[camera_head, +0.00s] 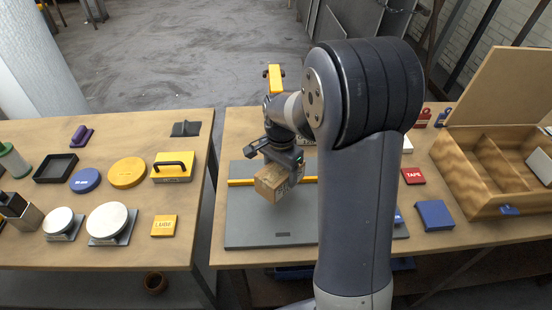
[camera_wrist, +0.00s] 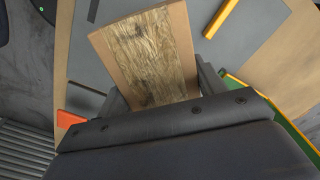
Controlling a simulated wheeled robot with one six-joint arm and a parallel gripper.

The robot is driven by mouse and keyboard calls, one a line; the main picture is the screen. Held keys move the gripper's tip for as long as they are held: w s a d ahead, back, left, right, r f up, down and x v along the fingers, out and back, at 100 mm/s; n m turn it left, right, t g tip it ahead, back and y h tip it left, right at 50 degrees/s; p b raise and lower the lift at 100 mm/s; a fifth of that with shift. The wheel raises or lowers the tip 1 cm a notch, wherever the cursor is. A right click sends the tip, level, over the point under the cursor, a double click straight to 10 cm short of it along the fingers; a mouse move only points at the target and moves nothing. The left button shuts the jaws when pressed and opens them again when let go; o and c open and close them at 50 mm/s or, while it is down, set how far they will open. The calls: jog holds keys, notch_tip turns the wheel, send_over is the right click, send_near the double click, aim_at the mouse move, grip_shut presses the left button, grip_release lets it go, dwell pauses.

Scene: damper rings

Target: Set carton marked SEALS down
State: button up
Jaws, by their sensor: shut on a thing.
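The carton (camera_head: 270,184) is a small brown box with a marking on one side that is too small to read. My gripper (camera_head: 283,165) is shut on it and holds it tilted over the grey mat (camera_head: 243,219) on the right table. In the wrist view the carton (camera_wrist: 147,55) shows a wood-grained top between the two fingers of my gripper (camera_wrist: 160,92). It seems to be above the mat, but the gap under it is hard to judge. My arm hides the right part of the mat.
A yellow bar (camera_head: 240,182) lies across the mat. A wooden compartment box (camera_head: 480,180) with a raised lid, a red TAPE box (camera_head: 413,176) and a blue box (camera_head: 434,215) stand to the right. A gap separates the left table (camera_head: 120,240). The mat's front part is clear.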

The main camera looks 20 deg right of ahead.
dwell(0.4)
jog(key=shift+f+b, duration=1.75)
jog(key=shift+f, duration=0.7)
jog(key=shift+f, duration=0.1)
jog(key=shift+f+b, duration=0.55)
jog(key=shift+f, duration=0.1)
jog(key=shift+f, duration=0.2)
jog(key=o, duration=1.4)
jog(key=shift+s, duration=0.1)
jog(key=shift+c, duration=0.2)
notch_tip(320, 180, up, 11)
jog(key=shift+f, duration=0.1)
jog(key=shift+c, duration=0.2)
